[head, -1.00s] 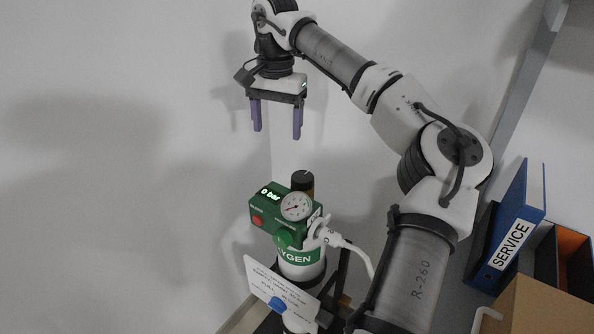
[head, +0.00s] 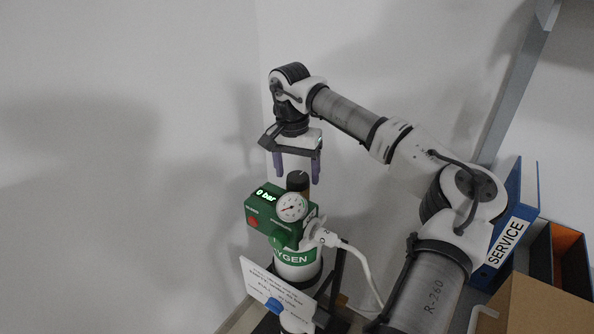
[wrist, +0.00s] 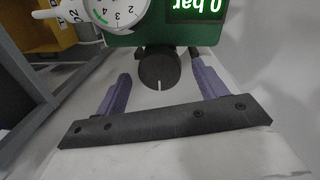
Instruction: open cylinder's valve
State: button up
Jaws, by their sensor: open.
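The oxygen cylinder (head: 297,271) stands upright with a green regulator block on top. Its display (head: 266,194) reads 0 bar, beside a round white gauge (head: 292,208). The valve knob (head: 298,181) is a black cap on a brass-coloured stem behind the block. In the wrist view the knob (wrist: 159,72) shows a white mark pointing toward my gripper's base. My gripper (head: 297,178) points down above the knob, open and empty. In the wrist view its purple fingers (wrist: 161,88) lie on either side of the knob, apart from it.
A white hose (head: 362,268) runs from the regulator down to the right. A white card (head: 272,290) hangs on the cylinder's front. A blue SERVICE binder (head: 515,225) and a cardboard box (head: 535,305) stand at right. The wall side at left is clear.

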jog(key=shift+f, duration=0.35)
jog(key=c, duration=1)
